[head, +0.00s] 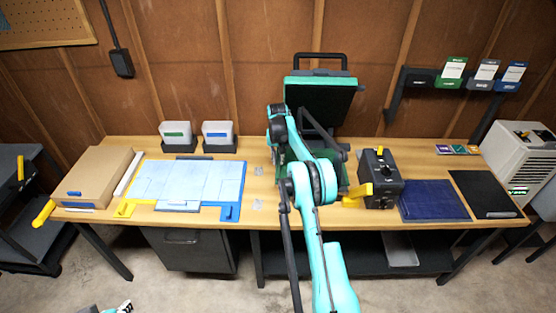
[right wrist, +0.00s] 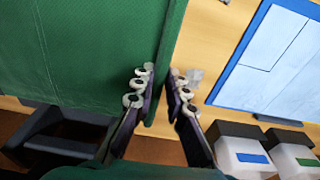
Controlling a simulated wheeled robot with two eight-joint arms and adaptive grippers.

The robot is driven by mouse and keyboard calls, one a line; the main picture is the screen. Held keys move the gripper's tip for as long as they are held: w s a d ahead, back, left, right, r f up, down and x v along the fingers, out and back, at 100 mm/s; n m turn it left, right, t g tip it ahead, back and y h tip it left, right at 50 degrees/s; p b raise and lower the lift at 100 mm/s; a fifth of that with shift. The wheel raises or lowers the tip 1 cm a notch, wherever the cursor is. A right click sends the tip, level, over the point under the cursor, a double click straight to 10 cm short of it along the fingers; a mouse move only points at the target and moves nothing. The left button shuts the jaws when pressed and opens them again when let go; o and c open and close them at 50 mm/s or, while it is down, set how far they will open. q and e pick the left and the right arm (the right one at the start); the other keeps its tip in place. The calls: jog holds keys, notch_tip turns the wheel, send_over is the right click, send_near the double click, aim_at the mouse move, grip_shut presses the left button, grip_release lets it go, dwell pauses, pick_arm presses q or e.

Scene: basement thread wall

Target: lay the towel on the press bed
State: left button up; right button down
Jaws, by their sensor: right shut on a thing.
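The towel is a green cloth with a stitched hem, filling the upper left of the right wrist view (right wrist: 90,50). My right gripper (right wrist: 160,95) is shut on its edge, one finger over the cloth and the other on the wood side. In the head view a green strip of it shows left of my right arm (head: 282,160). The press (head: 320,90) stands at the middle of the bench with its upper plate raised and tilted back. Its bed is mostly hidden behind my arm and under green cloth. Part of my left gripper (head: 122,306) shows at the bottom left edge.
A blue-framed board (head: 230,212) with pale sheets lies left of the press. Two white bins (head: 218,131) stand behind it. A cardboard box (head: 100,172) is far left. A black box with yellow handle (head: 380,175) stands close right of the press, then a navy pad (head: 432,200).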

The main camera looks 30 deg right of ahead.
jog(key=shift+f, duration=0.1)
jog(key=c, duration=1.5)
grip_release()
jog(key=shift+c, duration=0.2)
notch_tip(320, 180, up, 12)
jog(key=s+p, duration=0.1)
jog(key=p, duration=0.1)
jog(key=s+a+r+n+t, duration=0.1)
jog(key=s+a+r+n, duration=0.1)
jog(key=s+a+r, duration=0.6)
jog(key=s+a+r+n+t, duration=0.1)
jog(key=s+a+r+t, duration=0.1)
jog(key=s+a, duration=0.65)
jog(key=s+a+r+n+t, duration=0.1)
jog(key=s+a+r+n, duration=0.15)
jog(key=s+a, duration=0.6)
jog(key=s+a+f+t, duration=0.2)
jog(key=s+f, duration=0.5)
jog(key=s, duration=0.5)
jog(key=shift+s+a+n+y, duration=0.25)
jog(key=shift+s+n+y, duration=0.1)
jog(key=shift+y, duration=0.05)
